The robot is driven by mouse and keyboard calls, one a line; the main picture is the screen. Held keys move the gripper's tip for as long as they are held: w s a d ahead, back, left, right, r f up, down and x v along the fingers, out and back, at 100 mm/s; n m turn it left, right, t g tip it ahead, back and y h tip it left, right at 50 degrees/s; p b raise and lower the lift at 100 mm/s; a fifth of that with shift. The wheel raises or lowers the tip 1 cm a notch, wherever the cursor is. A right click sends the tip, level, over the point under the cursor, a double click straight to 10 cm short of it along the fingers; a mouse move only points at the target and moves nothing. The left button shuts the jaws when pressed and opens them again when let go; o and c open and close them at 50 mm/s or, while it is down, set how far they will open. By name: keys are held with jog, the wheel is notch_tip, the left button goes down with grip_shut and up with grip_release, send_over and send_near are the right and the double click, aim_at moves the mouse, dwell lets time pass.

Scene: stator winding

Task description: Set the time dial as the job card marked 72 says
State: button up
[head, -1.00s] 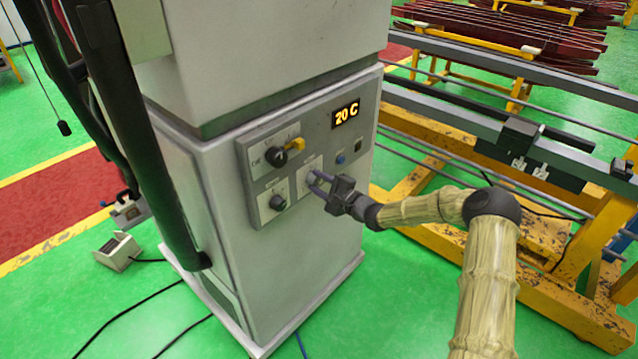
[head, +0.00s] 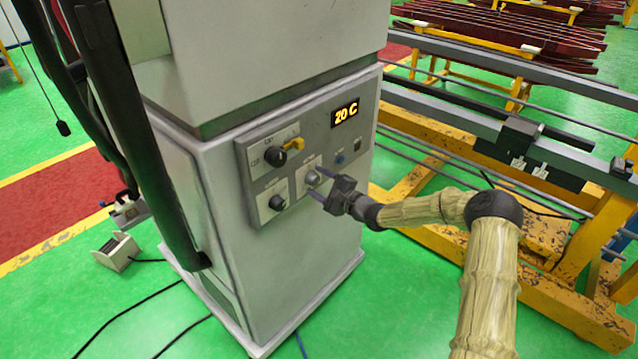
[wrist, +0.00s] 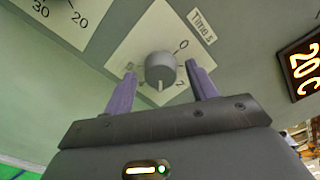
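The time dial is a grey round knob (head: 312,178) on a white plate on the cabinet's control panel. In the wrist view the knob (wrist: 160,70) has a white mark pointing down the picture, and its plate reads "Time s". A 0 shows at the upper right and a 2 at the lower right; the lower-left figures are partly covered by a finger. My gripper (head: 315,181) is open, its purple fingers one on each side of the knob, with gaps visible in the wrist view (wrist: 161,75). No job card marked 72 is in view.
An orange display (head: 345,113) reads 20 C. A yellow frame (head: 415,180) stands right of the cabinet.

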jog(key=shift+s, duration=0.1)
jog(key=b+v, duration=0.2)
jog(key=v, duration=1.5)
jog(key=shift+b, duration=0.3)
